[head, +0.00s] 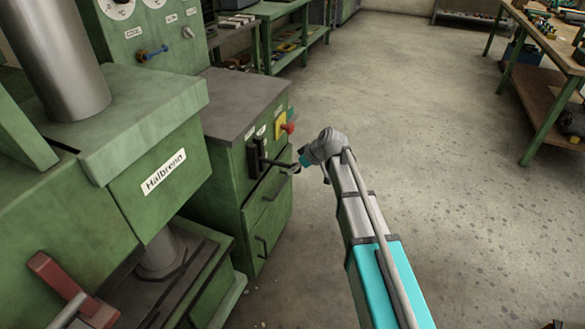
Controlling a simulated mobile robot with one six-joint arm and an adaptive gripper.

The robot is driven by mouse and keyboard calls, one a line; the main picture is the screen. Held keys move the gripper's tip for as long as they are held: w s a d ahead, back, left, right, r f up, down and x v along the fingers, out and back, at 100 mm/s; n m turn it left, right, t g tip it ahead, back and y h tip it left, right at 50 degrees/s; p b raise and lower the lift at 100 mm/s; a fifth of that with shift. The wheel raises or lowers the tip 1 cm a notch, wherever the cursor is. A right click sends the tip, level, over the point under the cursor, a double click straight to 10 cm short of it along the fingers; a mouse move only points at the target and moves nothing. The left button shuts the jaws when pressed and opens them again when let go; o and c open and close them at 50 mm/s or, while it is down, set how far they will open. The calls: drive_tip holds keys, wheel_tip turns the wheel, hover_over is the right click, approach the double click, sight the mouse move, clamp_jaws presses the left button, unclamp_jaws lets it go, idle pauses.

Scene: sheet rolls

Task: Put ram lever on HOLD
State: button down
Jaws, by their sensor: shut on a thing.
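The ram lever (272,162) sticks out from a dark upright slotted plate on the front of the green cabinet (268,212), beside the press. Small white labels (262,130) stand near the plate, too small to read, so I cannot tell which one is HOLD. My gripper (293,169) is at the right end of the lever, shut on it. The fingertips are small and partly hidden by my wrist. The lever stands about midway along the visible plate.
A red knob on a yellow plate (282,125) sits just above and right of the lever. Drawer handles (261,246) lie below. The green press (150,180) stands close on the left. A workbench (540,50) is at the right; the floor between is clear.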

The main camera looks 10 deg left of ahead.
drive_tip(key=shift+w+d+f, duration=0.1)
drive_tip(key=shift+w+f, duration=0.05)
drive_tip(key=shift+f, duration=0.15)
drive_tip(key=shift+c, duration=1.5)
unclamp_jaws()
drive_tip(key=shift+o, duration=0.7)
